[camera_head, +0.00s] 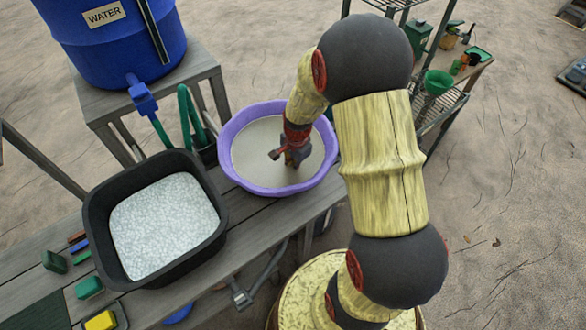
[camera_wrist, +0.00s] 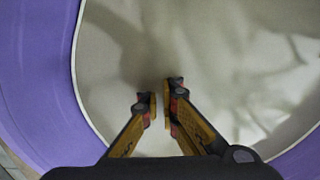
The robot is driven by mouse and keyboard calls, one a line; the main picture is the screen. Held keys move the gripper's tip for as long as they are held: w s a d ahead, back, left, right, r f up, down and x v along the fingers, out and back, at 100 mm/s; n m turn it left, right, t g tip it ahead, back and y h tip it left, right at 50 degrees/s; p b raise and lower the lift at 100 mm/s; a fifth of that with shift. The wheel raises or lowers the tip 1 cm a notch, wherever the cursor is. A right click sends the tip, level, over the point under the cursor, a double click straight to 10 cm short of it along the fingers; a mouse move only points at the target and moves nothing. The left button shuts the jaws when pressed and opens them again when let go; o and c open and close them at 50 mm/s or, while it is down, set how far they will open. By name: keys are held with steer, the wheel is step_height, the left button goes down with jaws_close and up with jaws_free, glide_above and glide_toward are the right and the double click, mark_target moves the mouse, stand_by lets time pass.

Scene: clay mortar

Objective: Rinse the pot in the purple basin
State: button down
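The purple basin (camera_head: 281,190) sits on the grey wooden bench and holds a pale greyish-beige liquid or fill. Its purple wall also shows in the wrist view (camera_wrist: 30,70). My gripper (camera_head: 292,159) points down inside the basin, over its middle. In the wrist view, the two fingertips (camera_wrist: 161,105) stand a narrow gap apart, with nothing seen between them. I cannot make out a pot in the basin or in the gripper; dark, soft shadows lie across the pale surface.
A blue water barrel (camera_head: 110,45) with a tap is behind on a wooden stand. Small coloured blocks (camera_head: 88,287) lie at the bench's left end. A metal shelf (camera_head: 455,100) with a green funnel-like item (camera_head: 437,82) stands at right.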

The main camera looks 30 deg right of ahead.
step_height(320, 180, up, 16)
steer(key=p, duration=1.2)
steer(key=shift+r, duration=0.1)
stand_by(0.9)
step_height(320, 180, up, 4)
steer(key=p, duration=0.5)
stand_by(0.3)
